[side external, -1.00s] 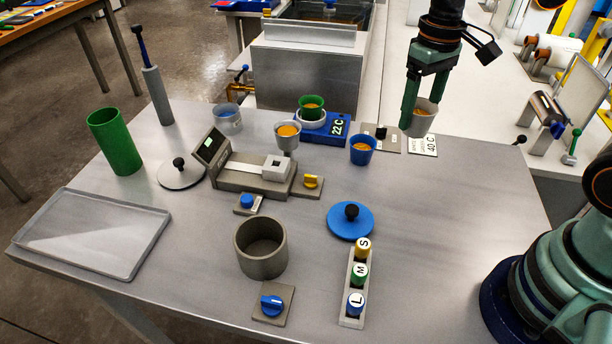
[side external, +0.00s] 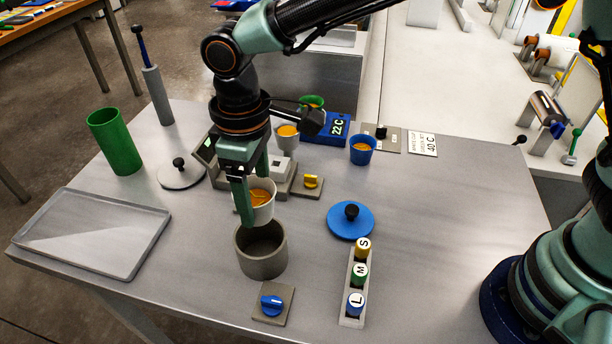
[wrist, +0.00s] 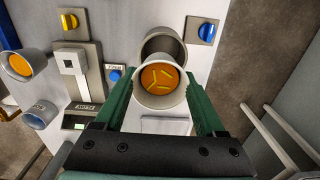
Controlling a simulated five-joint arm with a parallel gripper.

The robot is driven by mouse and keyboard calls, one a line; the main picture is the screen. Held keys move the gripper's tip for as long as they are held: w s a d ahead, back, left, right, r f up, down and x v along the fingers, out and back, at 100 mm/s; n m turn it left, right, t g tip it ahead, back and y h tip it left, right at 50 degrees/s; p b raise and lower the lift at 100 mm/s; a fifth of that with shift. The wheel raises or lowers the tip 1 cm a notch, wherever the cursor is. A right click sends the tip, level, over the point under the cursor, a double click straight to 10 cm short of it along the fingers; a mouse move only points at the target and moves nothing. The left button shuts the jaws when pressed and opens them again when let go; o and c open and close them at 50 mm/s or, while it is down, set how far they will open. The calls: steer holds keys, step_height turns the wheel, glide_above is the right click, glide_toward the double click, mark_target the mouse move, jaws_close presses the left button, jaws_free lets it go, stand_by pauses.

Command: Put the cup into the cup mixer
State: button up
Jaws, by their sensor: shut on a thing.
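My gripper (side external: 247,212) is shut on a white cup (side external: 262,206) with orange contents. In the wrist view the same cup (wrist: 160,98) sits between the green fingers, with yellow streaks on the orange. The cup mixer, a grey round open pot (side external: 261,262), stands on the table just below and in front of the cup. In the wrist view its dark opening (wrist: 163,46) shows partly behind the cup. The cup is held above the pot's far rim, not inside it. Its base is hard to make out.
A blue knob plate (side external: 272,303) is in front of the pot. A rack of S, M, L pieces (side external: 355,283) and a blue lid (side external: 350,221) lie to the right. A scale (side external: 280,168) is behind. A tray (side external: 92,233) lies left.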

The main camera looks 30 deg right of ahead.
steer(key=shift+s+a+f, duration=0.15)
steer(key=shift+a+f, duration=0.1)
steer(key=shift+a, duration=0.05)
steer(key=shift+f, duration=2.7)
steer(key=o, duration=1.3)
step_height(320, 180, up, 12)
glide_above(257, 221)
steer(key=w, duration=0.2)
steer(key=shift+d, duration=0.35)
